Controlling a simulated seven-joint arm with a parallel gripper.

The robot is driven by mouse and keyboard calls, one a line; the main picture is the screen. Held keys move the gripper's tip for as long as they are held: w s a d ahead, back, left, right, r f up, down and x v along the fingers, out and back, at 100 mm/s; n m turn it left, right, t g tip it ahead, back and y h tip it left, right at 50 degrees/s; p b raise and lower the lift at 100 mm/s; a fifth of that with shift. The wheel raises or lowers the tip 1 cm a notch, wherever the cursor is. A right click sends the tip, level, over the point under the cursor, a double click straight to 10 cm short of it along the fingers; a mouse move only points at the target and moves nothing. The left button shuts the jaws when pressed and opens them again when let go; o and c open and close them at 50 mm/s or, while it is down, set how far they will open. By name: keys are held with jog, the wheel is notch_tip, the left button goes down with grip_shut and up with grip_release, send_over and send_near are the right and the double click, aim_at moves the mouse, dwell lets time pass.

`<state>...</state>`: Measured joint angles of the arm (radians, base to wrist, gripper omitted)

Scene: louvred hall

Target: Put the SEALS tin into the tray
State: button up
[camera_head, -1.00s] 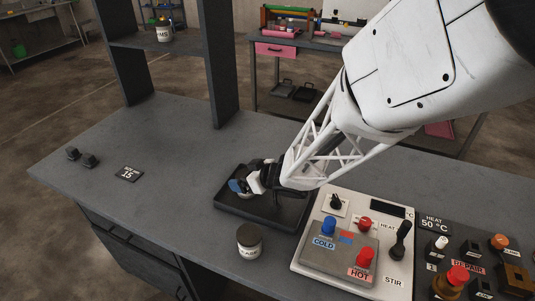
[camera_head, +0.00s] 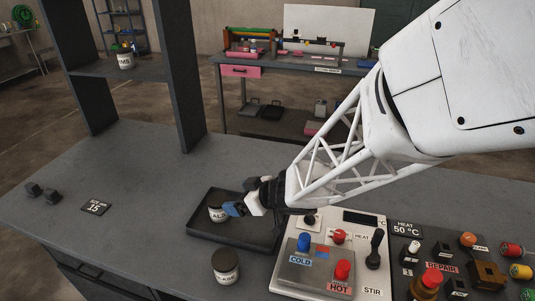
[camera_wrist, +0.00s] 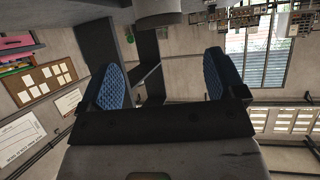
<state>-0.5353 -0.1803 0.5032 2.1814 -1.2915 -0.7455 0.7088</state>
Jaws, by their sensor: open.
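The tin whose label reads partly "ALS" (camera_head: 217,214), a small pale tin, stands in the left part of the black tray (camera_head: 262,245) and looks upright. My gripper (camera_head: 236,208) is low over the tray, just right of this tin, and its blue-padded fingers partly cover it. In the wrist view the two fingers (camera_wrist: 165,80) are wide apart with nothing between the pads. A pale cylinder shows at the top edge of that view; I cannot tell what it is.
A dark-lidded tin (camera_head: 226,267) with a partly readable label stands in front of the tray. A control panel (camera_head: 372,283) with knobs is close on the right. A shelf tin (camera_head: 126,61) is at the back left. The bench left of the tray is mostly clear.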

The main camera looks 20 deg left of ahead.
jog(key=shift+v, duration=1.3)
jog(key=w+d+r+m+t+h, duration=0.2)
jog(key=w+d+r+t, duration=0.1)
jog(key=d, duration=0.2)
jog(key=w+d+r+m+t+h, duration=0.2)
jog(key=w+d+t, duration=0.1)
jog(key=d, duration=0.3)
jog(key=s+d+r+m+t+h, duration=0.1)
jog(key=d+r+m+h, duration=0.15)
jog(key=d, duration=0.55)
jog(key=d+r+m+h, duration=0.2)
jog(key=d+m+h, duration=0.15)
jog(key=d, duration=0.45)
jog(key=s+d+r+m+g+h, duration=0.2)
jog(key=s+d+m+g+h, duration=0.15)
jog(key=s+d, duration=0.65)
jog(key=s+d+m+g+y, duration=0.1)
jog(key=s+d+m+g, duration=0.1)
jog(key=s, duration=0.9)
jog(key=shift+s+r+g, duration=0.25)
jog(key=shift+r+g, duration=0.1)
jog(key=shift+g, duration=0.3)
